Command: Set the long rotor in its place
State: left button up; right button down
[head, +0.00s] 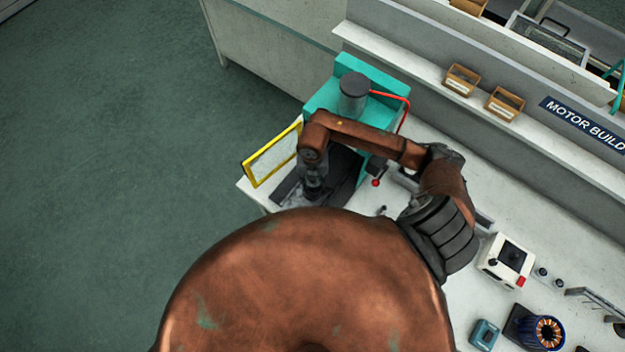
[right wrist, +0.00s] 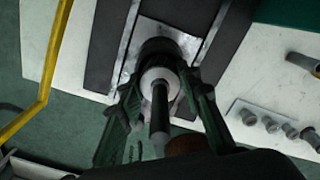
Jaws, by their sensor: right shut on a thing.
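The long rotor (right wrist: 159,112) shows in the right wrist view as a shaft with a pale collar and a dark round body beyond it. My right gripper (right wrist: 160,84) is shut on it, one green finger on each side. The rotor is over a metal plate between dark rails on the teal press (head: 322,98). I cannot tell whether its far end touches the plate. In the head view my right gripper (head: 313,184) is small and dark at the press front, and my arm hides much of it. My left gripper is not in view.
A yellow-framed guard (head: 272,155) stands left of the press. A red-knobbed lever (head: 376,182) is close on its right. A white box device (head: 507,261), a copper-wound stator (head: 547,331) and a small teal block (head: 484,334) stand on the bench at right. Two cardboard bins sit on the ledge.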

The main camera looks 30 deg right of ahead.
jog(key=shift+f, duration=0.1)
jog(key=c, duration=1.3)
grip_release()
jog(key=shift+o, duration=0.4)
jog(key=shift+o, duration=0.7)
jog(key=shift+r+p, duration=1.75)
jog(key=shift+r, duration=0.8)
